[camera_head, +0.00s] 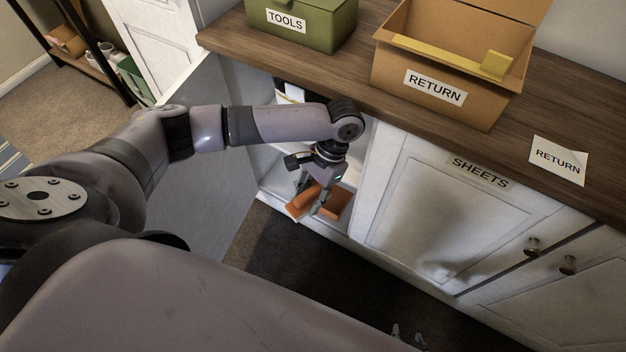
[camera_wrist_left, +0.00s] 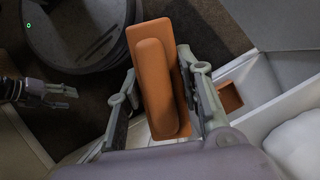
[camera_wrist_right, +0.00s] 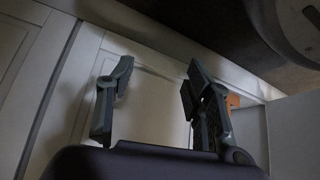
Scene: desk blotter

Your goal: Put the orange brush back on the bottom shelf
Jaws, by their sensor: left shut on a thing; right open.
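The orange brush (camera_head: 301,207) is a flat block with a long rounded grip on top. My left gripper (camera_head: 314,203) is shut on it at the opening of the cabinet. In the left wrist view the brush (camera_wrist_left: 158,85) lies between the fingers of the left gripper (camera_wrist_left: 158,68). The bottom shelf (camera_head: 277,184) is white and low in the open cabinet; it also shows in the left wrist view (camera_wrist_left: 256,84). The arm hides part of the cabinet. My right gripper (camera_wrist_right: 158,70) is open and empty before white cabinet doors; its tips (camera_head: 408,338) show low in the head view.
A brown-orange box-like thing (camera_wrist_left: 230,96) sits on the bottom shelf, right of the brush. The open grey door (camera_head: 205,150) stands left of the opening. A closed SHEETS door (camera_head: 435,205) is on the right. A RETURN box (camera_head: 425,75) and green TOOLS box (camera_head: 310,25) stand on the countertop.

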